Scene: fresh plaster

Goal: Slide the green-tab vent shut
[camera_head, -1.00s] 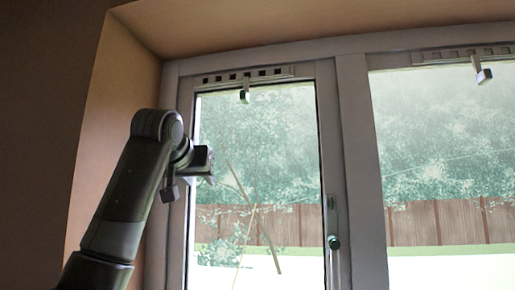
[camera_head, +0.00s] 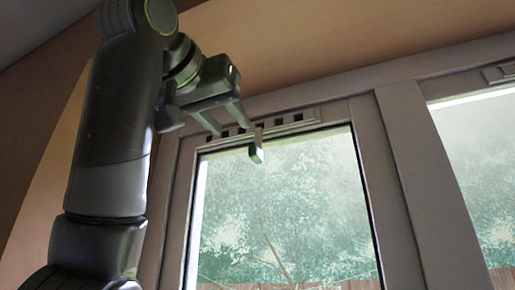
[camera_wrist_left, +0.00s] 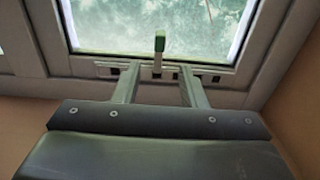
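The vent (camera_head: 292,127) is a pale strip with dark square slots along the top of the left window frame. Its tab (camera_head: 256,152) hangs down near the strip's middle and has a green face. My left gripper (camera_head: 229,127) is just left of the tab in the head view, its two fingers apart and empty, pointing at the vent. In the left wrist view the vent (camera_wrist_left: 219,72) lies ahead of the fingertips, and the green-ended tab (camera_wrist_left: 159,46) shows between the two open fingers (camera_wrist_left: 158,73), beyond their tips. Contact cannot be told. My right gripper is not in view.
A second vent (camera_head: 497,73) shows partly at the right edge, above the right window. The window's frame post (camera_head: 405,170) stands between the panes. The sloped plaster recess (camera_head: 290,50) lies above the frame, close to my left gripper.

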